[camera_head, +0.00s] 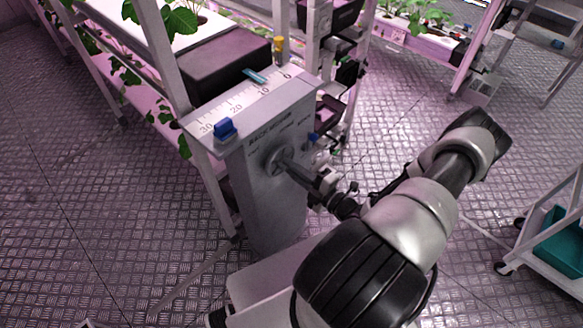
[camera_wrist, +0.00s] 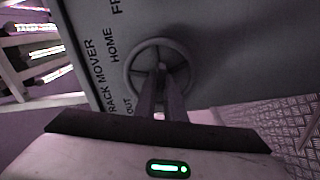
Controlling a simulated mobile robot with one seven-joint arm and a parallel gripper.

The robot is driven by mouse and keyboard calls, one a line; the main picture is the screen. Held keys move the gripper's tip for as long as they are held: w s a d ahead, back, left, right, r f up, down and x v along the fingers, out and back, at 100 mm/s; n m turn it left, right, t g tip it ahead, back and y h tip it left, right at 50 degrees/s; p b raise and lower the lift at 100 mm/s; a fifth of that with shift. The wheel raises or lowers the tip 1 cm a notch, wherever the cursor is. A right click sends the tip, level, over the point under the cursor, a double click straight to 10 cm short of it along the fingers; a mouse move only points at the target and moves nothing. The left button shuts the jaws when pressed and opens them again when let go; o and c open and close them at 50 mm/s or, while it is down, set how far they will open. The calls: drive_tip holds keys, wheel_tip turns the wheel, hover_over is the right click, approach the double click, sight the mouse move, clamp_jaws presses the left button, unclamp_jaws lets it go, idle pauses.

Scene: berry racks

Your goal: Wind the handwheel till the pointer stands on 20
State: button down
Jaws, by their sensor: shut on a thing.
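The handwheel (camera_wrist: 134,62) is a grey spoked wheel on the front of the grey rack mover box (camera_head: 265,195); it also shows in the head view (camera_head: 270,162), partly behind my gripper. My gripper (camera_wrist: 161,78) is shut on the handwheel, its fingers meeting the lower middle of the wheel. The exact part gripped is hard to tell. The box top carries a white scale (camera_head: 225,112) marked 30, 20, 10 and 0 from left to right. A teal strip (camera_head: 254,76), seemingly the pointer, lies at the scale's far edge, close to the 10.
A blue block (camera_head: 224,128) sits at the scale's 30 end, and a yellow piece (camera_head: 279,45) stands beyond the far edge. Plant racks (camera_head: 172,60) stand behind. A white cart with a teal bin (camera_head: 558,240) stands at right. The patterned floor between is clear.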

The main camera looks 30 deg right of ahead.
drive_tip(key=shift+n+p, duration=1.2)
drive_tip(key=shift+n, duration=15.2)
drive_tip(key=shift+s, duration=0.1)
drive_tip(key=c, duration=1.8)
unclamp_jaws()
drive_tip(key=shift+c, duration=0.2)
